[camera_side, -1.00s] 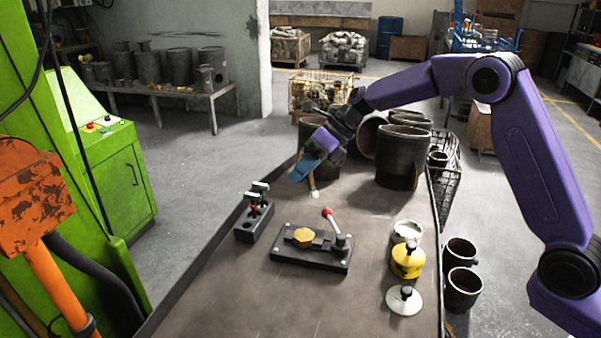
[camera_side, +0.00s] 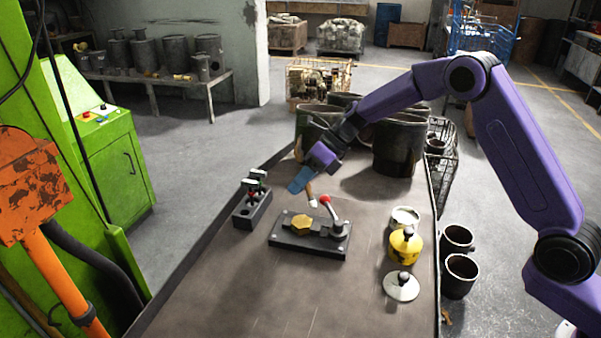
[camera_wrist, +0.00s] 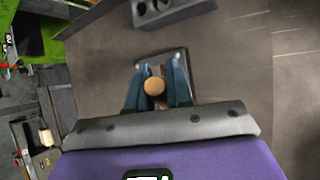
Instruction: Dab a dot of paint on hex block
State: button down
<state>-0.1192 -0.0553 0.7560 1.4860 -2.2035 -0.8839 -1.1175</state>
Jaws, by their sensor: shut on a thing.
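The hex block (camera_side: 302,224) is a gold six-sided piece lying flat on a dark fixture plate (camera_side: 290,245) in the side view. A lever with a red knob (camera_side: 325,201) stands at the plate's right. My gripper (camera_side: 302,181) has blue fingers shut on a dauber (camera_side: 310,190) with a wooden handle and white tip. The tip points down and appears above the table, at or behind the fixture's far edge, apart from the block. In the wrist view, the handle's round tan end (camera_wrist: 154,86) sits between the fingers. The block is hidden there.
A dark holder (camera_side: 252,208) with upright tools stands left of the fixture. A pale open pot (camera_side: 404,217), a yellow jar (camera_side: 405,246) and a white knobbed lid (camera_side: 401,286) stand right. Large dark pots (camera_side: 398,146) crowd the far end. The near table is clear.

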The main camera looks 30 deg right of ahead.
jog(key=shift+s+a+f, duration=0.2)
jog(key=shift+s+f, duration=0.25)
jog(key=shift+f, duration=0.3)
jog(key=shift+s+a+r, duration=0.1)
jog(key=shift+s+a, duration=0.05)
jog(key=shift+s, duration=0.35)
jog(key=shift+s+a, duration=0.15)
jog(key=shift+s, duration=0.3)
jog(key=shift+s+a+f, duration=0.2)
jog(key=shift+s+f, duration=0.05)
jog(key=shift+s, duration=0.35)
jog(key=shift+w+d+f, duration=0.1)
jog(key=shift+w+f, duration=0.05)
jog(key=shift+w, duration=0.2)
jog(key=shift+w+d+r, duration=0.2)
jog(key=shift+w, duration=0.3)
jog(key=shift+w+d+r, duration=0.15)
jog(key=shift+w, duration=0.3)
jog(key=shift+w+d+f, duration=0.2)
jog(key=shift+w, duration=0.5)
jog(key=shift+w+r, duration=0.1)
jog(key=shift+r, duration=0.05)
notch_tip(320, 180, up, 8)
jog(key=shift+r, duration=0.15)
